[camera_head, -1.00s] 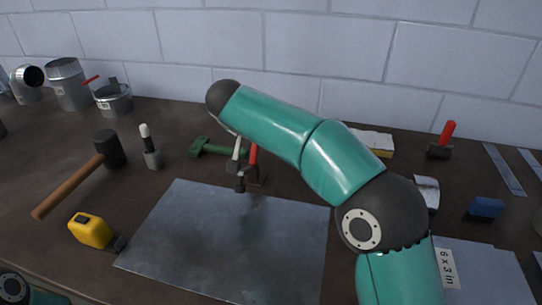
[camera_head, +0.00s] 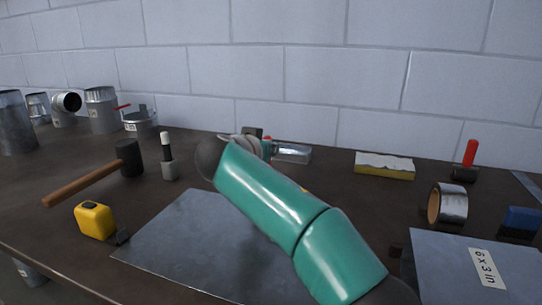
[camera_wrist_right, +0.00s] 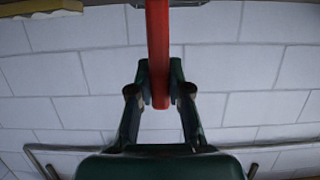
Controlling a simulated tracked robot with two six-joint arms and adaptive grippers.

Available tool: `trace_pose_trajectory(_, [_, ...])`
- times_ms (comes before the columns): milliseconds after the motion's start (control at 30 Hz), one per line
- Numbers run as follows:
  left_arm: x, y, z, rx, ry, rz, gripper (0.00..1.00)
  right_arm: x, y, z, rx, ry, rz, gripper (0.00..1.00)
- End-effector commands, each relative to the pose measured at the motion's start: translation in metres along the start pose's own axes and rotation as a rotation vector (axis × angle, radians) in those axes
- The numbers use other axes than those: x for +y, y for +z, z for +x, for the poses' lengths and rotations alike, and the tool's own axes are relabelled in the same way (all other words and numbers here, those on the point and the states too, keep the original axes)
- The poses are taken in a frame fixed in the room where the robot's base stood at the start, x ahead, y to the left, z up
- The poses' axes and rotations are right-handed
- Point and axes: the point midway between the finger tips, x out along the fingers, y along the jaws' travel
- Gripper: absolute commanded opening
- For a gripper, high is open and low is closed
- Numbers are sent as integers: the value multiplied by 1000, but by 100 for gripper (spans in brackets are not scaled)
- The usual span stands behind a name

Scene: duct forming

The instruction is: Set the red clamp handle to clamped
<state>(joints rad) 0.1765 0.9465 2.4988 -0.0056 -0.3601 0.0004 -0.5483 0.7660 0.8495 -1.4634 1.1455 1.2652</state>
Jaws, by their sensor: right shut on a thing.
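The red clamp handle (camera_wrist_right: 158,40) runs down from the top of the right wrist view as a red bar. My right gripper (camera_wrist_right: 160,92) is shut on it, with one dark finger on each side. In the head view my right arm comes in from the lower right. It hides most of the gripper, and only a small red piece (camera_head: 267,138) shows beyond the wrist. The clamp's base and the handle's angle are hidden there. My left gripper is not in view.
A metal sheet (camera_head: 175,240) lies in front, with a yellow tape measure (camera_head: 94,220) and a mallet (camera_head: 128,158) to its left. To the right are a yellow-edged block (camera_head: 384,168), a tape roll (camera_head: 448,203) and another red-handled tool (camera_head: 469,153). Metal duct pieces (camera_head: 102,110) stand back left.

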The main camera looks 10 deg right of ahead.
Motion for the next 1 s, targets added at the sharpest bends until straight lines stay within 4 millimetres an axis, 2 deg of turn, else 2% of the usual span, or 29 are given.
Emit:
trace_pose_trajectory(300, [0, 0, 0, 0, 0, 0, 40, -1, -1, -1, 2, -6, 0, 0])
trace_pose_trajectory(333, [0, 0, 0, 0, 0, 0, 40, -1, -1, -1, 2, -6, 1, 21])
trace_pose_trajectory(467, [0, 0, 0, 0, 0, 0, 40, 0, -1, -1, 2, -4, 1, 42])
trace_pose_trajectory(833, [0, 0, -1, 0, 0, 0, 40, 1, 0, -2, 1, -1, 0, 44])
trace_pose_trajectory(1000, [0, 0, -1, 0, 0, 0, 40, 1, -1, -19, 2, -3, 1, 44])
